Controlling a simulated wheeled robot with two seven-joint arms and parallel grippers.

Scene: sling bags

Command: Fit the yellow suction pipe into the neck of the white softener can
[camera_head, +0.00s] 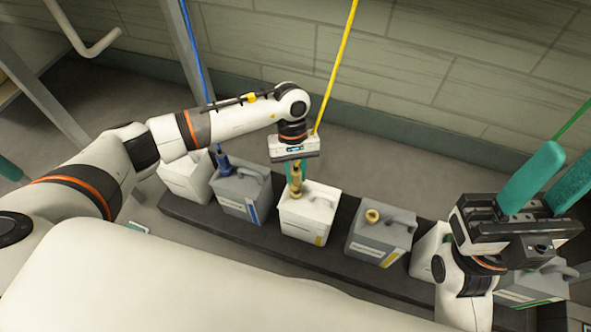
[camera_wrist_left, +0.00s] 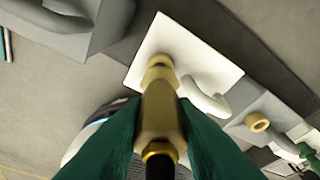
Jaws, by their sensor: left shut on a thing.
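The white softener can (camera_head: 307,215), with a yellow label stripe, stands in the middle of the row; its white top (camera_wrist_left: 190,55) shows in the left wrist view. My left gripper (camera_head: 296,170) is above it, its green fingers shut on the brass-coloured fitting (camera_wrist_left: 161,118) of the yellow suction pipe (camera_head: 335,65). The fitting's far end lines up with the can's neck (camera_wrist_left: 160,63). I cannot tell whether it is inside the neck or just above it. My right gripper (camera_head: 558,172) is at the far right, empty, its green fingers apart.
A grey can (camera_head: 240,193) with a blue fitting stands to the left, beside another white can (camera_head: 187,178). A grey can (camera_head: 380,237) with an open yellow neck stands to the right. More cans are partly behind my right arm. All stand on a dark low platform (camera_head: 190,212) before the wall.

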